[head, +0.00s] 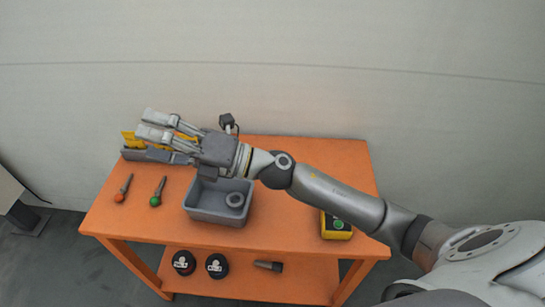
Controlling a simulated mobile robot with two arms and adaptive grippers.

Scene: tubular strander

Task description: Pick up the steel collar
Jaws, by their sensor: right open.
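The steel collar (235,200), a small grey ring, lies inside the grey bin (205,214) at the bin's right side. The bin stands on the orange table. My right gripper (147,123) is open, with its fingers pointing left. It is above the back left of the table, up and to the left of the collar and apart from it. Its palm and wrist hide the back part of the bin. My left gripper is not in view.
A grey rack (143,153) with yellow parts sits at the back left, partly behind my fingers. Tools with a red end (119,197) and a green end (155,201) lie left of the bin. A yellow button box (337,233) stands at the right. The lower shelf (300,287) holds dark items.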

